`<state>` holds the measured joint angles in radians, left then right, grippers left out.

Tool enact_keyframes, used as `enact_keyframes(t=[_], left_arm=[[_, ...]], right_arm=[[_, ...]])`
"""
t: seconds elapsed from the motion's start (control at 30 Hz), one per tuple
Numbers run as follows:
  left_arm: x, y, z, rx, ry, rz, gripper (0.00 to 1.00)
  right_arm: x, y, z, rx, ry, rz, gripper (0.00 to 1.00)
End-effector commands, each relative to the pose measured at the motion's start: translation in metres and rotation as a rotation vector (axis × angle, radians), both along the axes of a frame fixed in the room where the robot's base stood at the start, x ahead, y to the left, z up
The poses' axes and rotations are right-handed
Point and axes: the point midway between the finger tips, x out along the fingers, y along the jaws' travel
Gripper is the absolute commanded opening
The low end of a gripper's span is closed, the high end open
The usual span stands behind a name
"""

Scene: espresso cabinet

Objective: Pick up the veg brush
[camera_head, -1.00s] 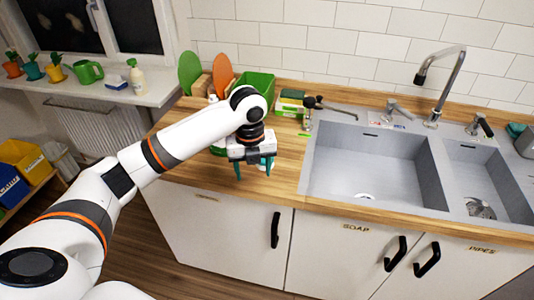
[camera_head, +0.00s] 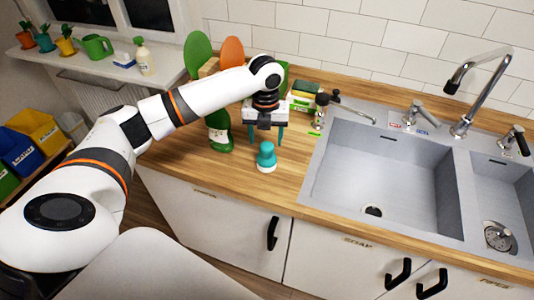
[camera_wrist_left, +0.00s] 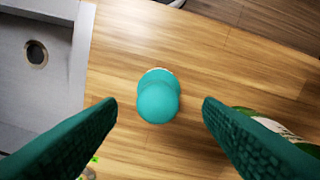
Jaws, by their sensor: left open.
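The veg brush appears to be the small teal knob-topped thing (camera_head: 266,157) with a pale base, upright on the wooden counter left of the sink. It also shows from above in the left wrist view (camera_wrist_left: 158,98), centred between the two fingers and apart from both. My left gripper (camera_head: 265,136) is open and empty, teal fingers pointing down. In the head view it appears just behind and above the brush. My right gripper is not in view.
A green bottle (camera_head: 219,130) stands close left of the brush. The sink (camera_head: 350,175) with its taps lies to the right. A sponge (camera_head: 304,95) and a small dark-topped bottle (camera_head: 320,112) stand behind. The counter's front edge is clear.

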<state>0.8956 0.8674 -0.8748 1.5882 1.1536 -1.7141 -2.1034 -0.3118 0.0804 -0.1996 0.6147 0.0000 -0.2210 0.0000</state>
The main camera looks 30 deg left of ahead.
Motion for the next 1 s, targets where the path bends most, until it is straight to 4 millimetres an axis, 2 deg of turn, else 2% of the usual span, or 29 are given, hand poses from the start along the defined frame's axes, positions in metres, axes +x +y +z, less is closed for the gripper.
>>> enact_keyframes(t=[0.23, 0.37, 0.5, 0.77, 0.87, 1.0], left_arm=[[-0.001, 0.0, -0.019, 0.001, 0.003, 0.0, 0.61], [-0.001, -0.001, -0.038, 0.001, 0.003, 0.001, 0.61], [-0.001, -0.001, -0.056, 0.001, 0.0, 0.0, 0.61], [0.0, 0.0, -0.061, 0.001, -0.003, -0.001, 0.61], [0.0, 0.0, -0.061, 0.001, -0.002, 0.0, 0.47], [0.0, 0.0, -0.061, 0.001, -0.002, 0.0, 0.25]], right_arm=[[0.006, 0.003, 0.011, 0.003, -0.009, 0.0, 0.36], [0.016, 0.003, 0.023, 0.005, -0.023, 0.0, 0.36], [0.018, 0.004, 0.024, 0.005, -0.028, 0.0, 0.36], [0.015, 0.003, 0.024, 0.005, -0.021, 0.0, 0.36], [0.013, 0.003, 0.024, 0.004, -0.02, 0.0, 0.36], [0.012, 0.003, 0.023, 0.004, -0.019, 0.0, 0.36]])
